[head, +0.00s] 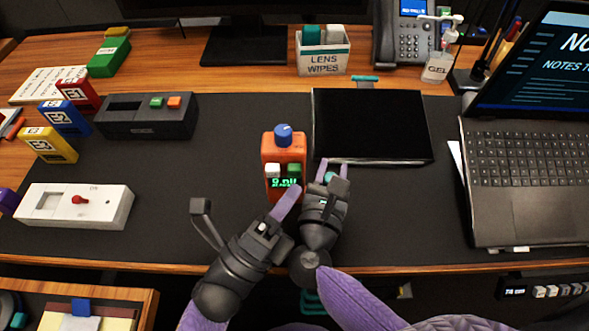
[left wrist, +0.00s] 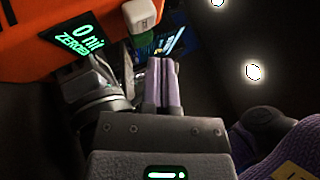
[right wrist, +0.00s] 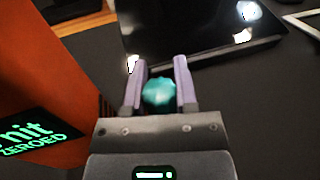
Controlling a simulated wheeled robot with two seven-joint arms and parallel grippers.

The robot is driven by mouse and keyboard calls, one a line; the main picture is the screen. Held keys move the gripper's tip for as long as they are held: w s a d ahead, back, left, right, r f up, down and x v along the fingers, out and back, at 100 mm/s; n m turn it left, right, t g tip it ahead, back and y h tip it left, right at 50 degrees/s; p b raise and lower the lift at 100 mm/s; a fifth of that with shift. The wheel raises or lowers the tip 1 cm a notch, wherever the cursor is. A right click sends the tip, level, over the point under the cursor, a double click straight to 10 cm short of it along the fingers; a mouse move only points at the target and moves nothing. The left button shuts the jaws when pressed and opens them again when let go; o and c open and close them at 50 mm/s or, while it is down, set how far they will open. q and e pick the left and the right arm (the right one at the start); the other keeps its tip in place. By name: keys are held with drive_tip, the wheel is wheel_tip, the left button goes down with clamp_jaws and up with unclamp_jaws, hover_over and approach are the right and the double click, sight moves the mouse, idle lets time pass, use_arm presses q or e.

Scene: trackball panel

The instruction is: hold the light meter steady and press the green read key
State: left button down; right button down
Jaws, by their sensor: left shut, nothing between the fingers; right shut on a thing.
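The orange light meter (head: 283,150) stands on the dark desk mat, with a blue knob on top. It has a white key (head: 273,171) and a green read key (head: 294,170) above its lit display (left wrist: 82,40), which reads "0 nit ZEROED". My left gripper (head: 296,189) is shut and empty, its fingertips just in front of the green key; I cannot tell if they touch it. My right gripper (head: 334,163) is right of the meter, shut on a rounded teal thing (right wrist: 158,93). Whether that thing joins the meter is not clear.
A black flat panel (head: 370,125) lies just behind my right gripper. A laptop (head: 525,170) is at right. A dark box with green and orange keys (head: 145,118) and a white switch box (head: 75,208) are at left. The mat between them and the meter is clear.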

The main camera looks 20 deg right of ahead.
use_arm(q)
drive_tip(key=shift+w, duration=0.15)
idle(0.3)
drive_tip(key=shift+w+d, duration=0.15)
drive_tip(key=shift+w, duration=0.1)
drive_tip(key=shift+w+d, duration=0.1)
drive_tip(key=shift+w, duration=0.35)
idle(0.6)
drive_tip(key=shift+s, duration=0.15)
drive_tip(key=shift+s+a, duration=0.25)
drive_tip(key=shift+s, duration=0.45)
drive_tip(key=shift+s+a, duration=0.25)
drive_tip(key=shift+s, duration=0.55)
drive_tip(key=shift+s+a, duration=0.2)
drive_tip(key=shift+s, duration=0.65)
drive_tip(key=shift+s+a, duration=0.25)
drive_tip(key=shift+s, duration=0.55)
drive_tip(key=s+a, duration=0.4)
drive_tip(key=a, duration=0.2)
drive_tip(key=shift+f, duration=0.15)
